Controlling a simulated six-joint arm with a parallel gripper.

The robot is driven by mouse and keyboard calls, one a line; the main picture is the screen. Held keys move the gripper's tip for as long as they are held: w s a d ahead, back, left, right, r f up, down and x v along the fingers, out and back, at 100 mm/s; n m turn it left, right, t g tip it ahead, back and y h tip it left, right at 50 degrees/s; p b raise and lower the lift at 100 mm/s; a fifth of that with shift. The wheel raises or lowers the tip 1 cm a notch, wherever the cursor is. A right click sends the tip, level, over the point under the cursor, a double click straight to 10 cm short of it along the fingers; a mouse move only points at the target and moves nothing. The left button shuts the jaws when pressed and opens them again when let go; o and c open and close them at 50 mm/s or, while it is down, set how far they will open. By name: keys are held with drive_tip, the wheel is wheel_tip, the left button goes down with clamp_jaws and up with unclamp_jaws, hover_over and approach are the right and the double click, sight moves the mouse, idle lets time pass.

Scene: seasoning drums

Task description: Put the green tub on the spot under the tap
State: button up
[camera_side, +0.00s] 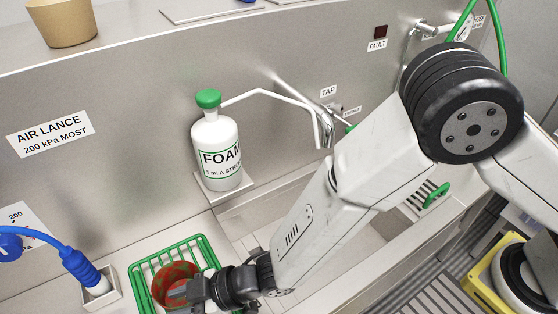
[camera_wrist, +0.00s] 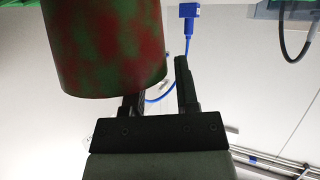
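The tub (camera_side: 172,280) is mottled green and red and stands in the green wire rack (camera_side: 138,283) at the lower left of the side view. In the wrist view the tub (camera_wrist: 110,45) fills the upper left and hides part of one finger. My gripper (camera_side: 191,289) is right beside the tub, low over the rack. Its fingers (camera_wrist: 160,88) are apart in the wrist view; whether either touches the tub I cannot tell. The tap (camera_side: 322,125) sticks out from the wall at centre; my arm hides much of the area below it.
A white foam bottle (camera_side: 214,150) with a green cap stands on a small ledge between rack and tap. A blue air lance (camera_side: 80,266) sits in a holder at left. A brown pot (camera_side: 62,24) is on the upper shelf. A trough (camera_side: 350,222) runs behind my arm.

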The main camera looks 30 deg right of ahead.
drive_tip(key=shift+d+r, duration=0.1)
drive_tip(key=v, duration=1.2)
idle(0.6)
